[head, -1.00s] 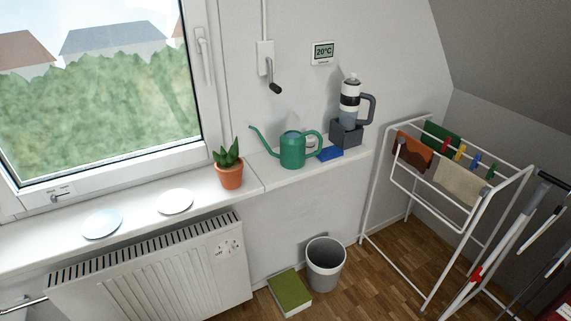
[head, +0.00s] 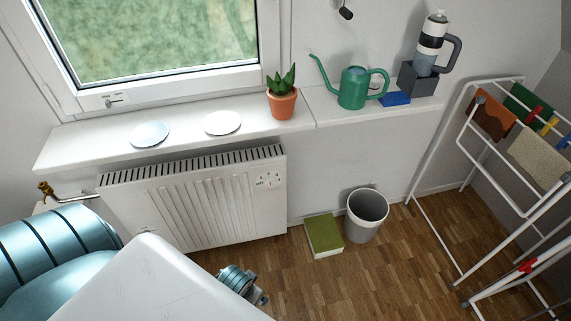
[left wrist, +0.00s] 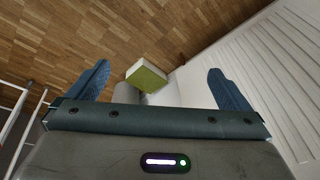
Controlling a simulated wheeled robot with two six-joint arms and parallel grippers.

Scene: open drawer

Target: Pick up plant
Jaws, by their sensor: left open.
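The plant (head: 282,96) is a spiky green succulent in a terracotta pot. It stands upright on the white windowsill (head: 80,140), near the sill's right end below the window corner. It does not show in the left wrist view. My left gripper (left wrist: 160,72) is open in the left wrist view, its two blue fingers apart with nothing held between them. It faces down toward the floor, well away from the plant. In the head view, teal and white parts of my own body fill the lower left. My right gripper is not in view.
Two plates (head: 150,134) lie left of the plant. A green watering can (head: 352,88), a blue sponge (head: 395,98) and a flask (head: 432,45) stand to its right. Below are a radiator (head: 200,200), a green book (head: 324,235), a bin (head: 367,214) and a drying rack (head: 440,145).

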